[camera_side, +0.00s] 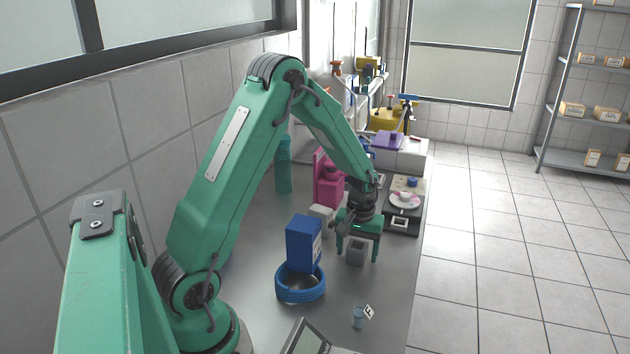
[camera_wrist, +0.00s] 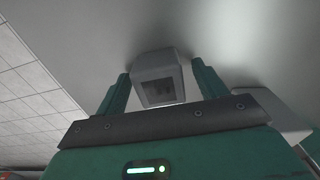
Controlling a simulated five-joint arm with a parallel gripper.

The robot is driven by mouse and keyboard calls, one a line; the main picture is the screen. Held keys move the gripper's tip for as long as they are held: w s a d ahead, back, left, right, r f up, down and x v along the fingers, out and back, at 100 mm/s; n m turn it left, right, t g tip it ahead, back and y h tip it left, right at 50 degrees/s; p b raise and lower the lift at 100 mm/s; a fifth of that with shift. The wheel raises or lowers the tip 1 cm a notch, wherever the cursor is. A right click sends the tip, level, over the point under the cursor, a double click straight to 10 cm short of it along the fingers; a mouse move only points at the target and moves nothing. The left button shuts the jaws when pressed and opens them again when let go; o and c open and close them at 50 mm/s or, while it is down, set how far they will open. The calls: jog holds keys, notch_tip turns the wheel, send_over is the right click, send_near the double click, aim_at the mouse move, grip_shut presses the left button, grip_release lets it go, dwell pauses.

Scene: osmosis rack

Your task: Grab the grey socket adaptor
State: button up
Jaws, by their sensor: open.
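The grey socket adaptor (camera_side: 355,252) is a small block with a square opening, standing on the bench. My gripper (camera_side: 357,256) is above and around it, pointing down, with one green finger on each side. In the wrist view the adaptor (camera_wrist: 158,66) sits between the two fingertips of my gripper (camera_wrist: 161,70), its dark square recess showing. The fingers are open, with a visible gap on both sides in the wrist view.
A pale block (camera_side: 321,216) stands close to the gripper's left; it also shows at right in the wrist view (camera_wrist: 268,112).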

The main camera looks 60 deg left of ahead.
aim_at(359, 247)
jog(key=c, duration=1.1)
jog(key=shift+r, duration=0.2)
jog(key=shift+r, duration=0.5)
jog(key=r, duration=0.3)
jog(key=shift+d+r, duration=0.1)
jog(key=shift+d, duration=0.2)
jog(key=s+d+r, duration=0.2)
jog(key=d+r, duration=0.4)
jog(key=d, duration=0.4)
jog(key=shift+s+d+r, duration=0.25)
jog(key=shift+d, duration=0.15)
